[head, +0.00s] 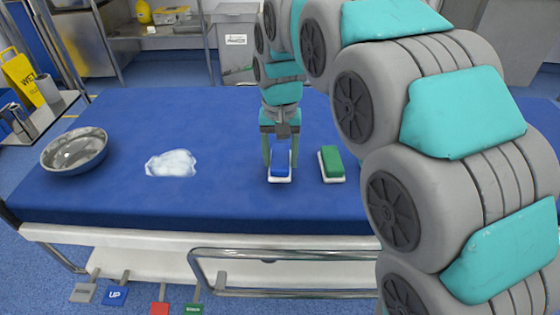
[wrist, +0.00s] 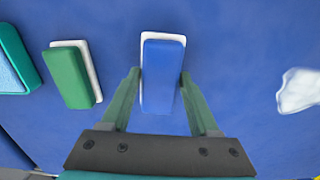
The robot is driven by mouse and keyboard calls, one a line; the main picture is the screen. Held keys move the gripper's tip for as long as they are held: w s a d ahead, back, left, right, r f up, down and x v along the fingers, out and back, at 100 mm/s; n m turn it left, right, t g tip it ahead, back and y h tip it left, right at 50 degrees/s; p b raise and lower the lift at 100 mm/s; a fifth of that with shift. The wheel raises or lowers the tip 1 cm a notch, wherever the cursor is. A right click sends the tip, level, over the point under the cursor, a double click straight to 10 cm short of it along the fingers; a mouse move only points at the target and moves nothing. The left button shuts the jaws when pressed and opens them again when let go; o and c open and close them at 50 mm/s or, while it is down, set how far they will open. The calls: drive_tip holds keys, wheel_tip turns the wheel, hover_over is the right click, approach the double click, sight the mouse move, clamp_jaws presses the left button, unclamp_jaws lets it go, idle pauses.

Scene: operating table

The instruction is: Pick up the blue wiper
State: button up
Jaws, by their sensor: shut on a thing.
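The blue wiper (head: 281,164) has a blue top on a white base and sits on the blue operating table (head: 110,200). It also shows in the wrist view (wrist: 162,75), upright between the two green fingers. My gripper (head: 281,160) is above the table with a finger on each side of the wiper. In the wrist view my gripper (wrist: 160,85) is shut on the wiper near its closer half. I cannot tell whether the white base is lifted off the table.
A green wiper (head: 331,162) lies just right of the blue one. A teal-edged object (wrist: 14,62) shows at the wrist view's left edge.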

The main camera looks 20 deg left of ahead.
drive_tip(key=shift+r, duration=0.45)
drive_tip(key=shift+s+d+r, duration=0.2)
drive_tip(key=shift+s+r, duration=0.15)
drive_tip(key=shift+r, duration=0.05)
drive_tip(key=s+d+b, duration=0.1)
drive_tip(key=s+d, duration=0.2)
drive_tip(key=s, duration=0.3)
drive_tip(key=s+d+r, duration=0.1)
drive_tip(key=s+d, duration=0.3)
drive_tip(key=s, duration=0.3)
drive_tip(key=shift+s+r+b, duration=0.15)
drive_tip(key=shift+s+b, duration=0.05)
drive_tip(key=shift+b, duration=0.2)
